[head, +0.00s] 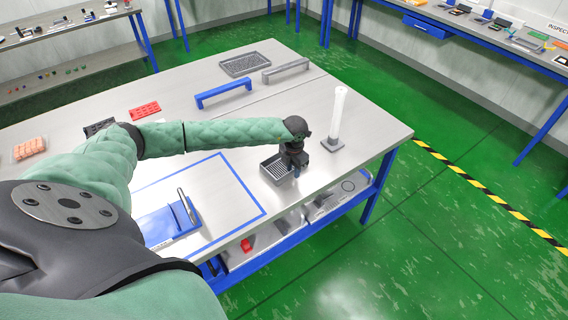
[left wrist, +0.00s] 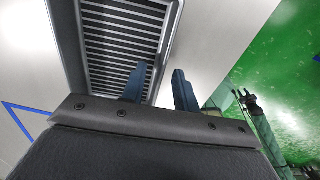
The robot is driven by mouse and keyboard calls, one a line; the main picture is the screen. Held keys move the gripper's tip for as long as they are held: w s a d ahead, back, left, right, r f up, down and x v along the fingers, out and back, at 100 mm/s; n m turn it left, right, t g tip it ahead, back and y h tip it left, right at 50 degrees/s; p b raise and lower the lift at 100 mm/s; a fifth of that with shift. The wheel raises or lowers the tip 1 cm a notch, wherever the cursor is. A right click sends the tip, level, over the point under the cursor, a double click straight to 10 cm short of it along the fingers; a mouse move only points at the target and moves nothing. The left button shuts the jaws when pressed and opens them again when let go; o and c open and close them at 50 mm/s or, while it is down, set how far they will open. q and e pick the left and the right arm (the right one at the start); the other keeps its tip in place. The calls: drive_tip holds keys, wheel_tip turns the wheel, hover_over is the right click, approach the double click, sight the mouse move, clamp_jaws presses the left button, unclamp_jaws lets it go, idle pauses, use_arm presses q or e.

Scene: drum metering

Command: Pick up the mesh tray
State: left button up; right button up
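A small grey tray with a slatted, grate-like bottom (head: 272,173) stands on the steel table near its front right. It also fills the upper left of the left wrist view (left wrist: 122,38). My left gripper (head: 296,172) is at the tray's right side, pointing down. In the left wrist view its two blue fingers (left wrist: 160,90) are apart, one over the tray's inside and one outside, with the tray wall between them. I cannot tell whether they touch the wall. A dark gripper-like shape, probably my right gripper (left wrist: 249,102), shows small at the right of that view.
A white cylinder on a grey base (head: 337,118) stands just right of my left gripper. A dark mesh-like tray (head: 246,64), a blue handle (head: 223,92) and a grey handle (head: 286,70) lie farther back. A blue clipboard-like item (head: 168,222) lies at front left.

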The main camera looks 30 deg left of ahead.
use_arm(q)
drive_tip(key=shift+f, duration=0.4)
use_arm(e)
drive_tip(key=shift+s+d, duration=0.1)
drive_tip(key=shift+s, duration=0.4)
use_arm(q)
drive_tip(key=shift+c, duration=0.4)
clamp_jaws()
drive_tip(key=shift+r, duration=0.1)
use_arm(e)
drive_tip(key=shift+w+f, duration=0.1)
drive_tip(key=shift+f, duration=0.05)
